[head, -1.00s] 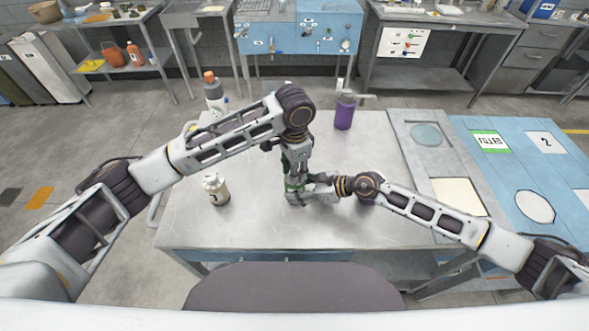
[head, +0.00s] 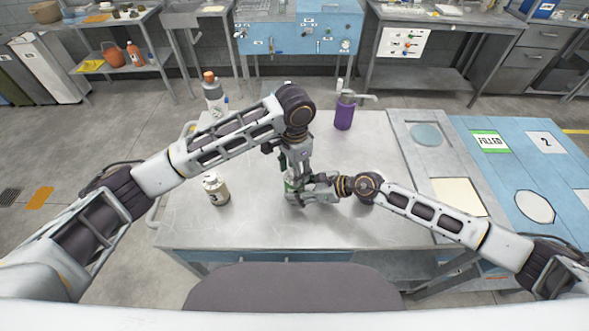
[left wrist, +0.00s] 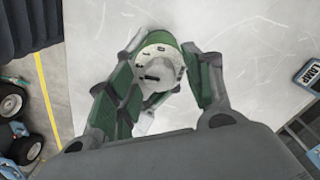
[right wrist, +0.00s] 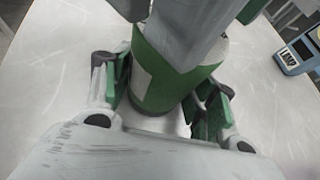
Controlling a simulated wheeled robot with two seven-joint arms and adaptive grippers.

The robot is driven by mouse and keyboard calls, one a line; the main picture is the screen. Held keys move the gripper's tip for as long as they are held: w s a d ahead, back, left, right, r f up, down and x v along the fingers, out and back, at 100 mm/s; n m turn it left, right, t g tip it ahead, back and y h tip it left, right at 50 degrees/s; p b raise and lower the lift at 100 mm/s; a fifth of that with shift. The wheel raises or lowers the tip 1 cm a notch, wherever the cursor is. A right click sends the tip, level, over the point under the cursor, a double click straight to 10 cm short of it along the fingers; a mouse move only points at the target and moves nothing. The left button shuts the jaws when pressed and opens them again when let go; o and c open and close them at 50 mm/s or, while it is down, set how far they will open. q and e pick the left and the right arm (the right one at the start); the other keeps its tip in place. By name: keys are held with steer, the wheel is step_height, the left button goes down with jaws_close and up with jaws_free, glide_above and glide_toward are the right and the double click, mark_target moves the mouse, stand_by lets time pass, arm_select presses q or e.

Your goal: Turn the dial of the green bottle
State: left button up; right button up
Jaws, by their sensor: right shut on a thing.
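The green bottle (head: 289,186) stands upright on the grey table, mostly hidden by my grippers. In the right wrist view its green body with a pale label (right wrist: 150,85) sits between the fingers of my right gripper (head: 303,195), which is shut on it from the right side. My left gripper (head: 293,168) points down over the bottle's top. In the left wrist view the round white-grey dial (left wrist: 160,65) with dark marks shows between the left fingers. These stand apart on either side of it, and the left gripper looks open.
A purple bottle (head: 344,112) and an orange-capped bottle (head: 213,95) stand toward the back. A blue panel (head: 515,170) with marked places lies at right. The table front is clear.

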stand_by(0.3)
arm_select(q)
step_height(320, 180, up, 12)
stand_by(0.8)
arm_select(e)
steer(key=o, duration=0.9)
steer(key=shift+d, duration=0.1)
steer(key=shift+v, duration=5.9)
arm_select(q)
steer(key=shift+s+f, duration=0.1)
steer(key=shift+s, duration=0.05)
arm_select(e)
steer(key=shift+s+f, duration=0.1)
steer(key=shift+s, duration=0.1)
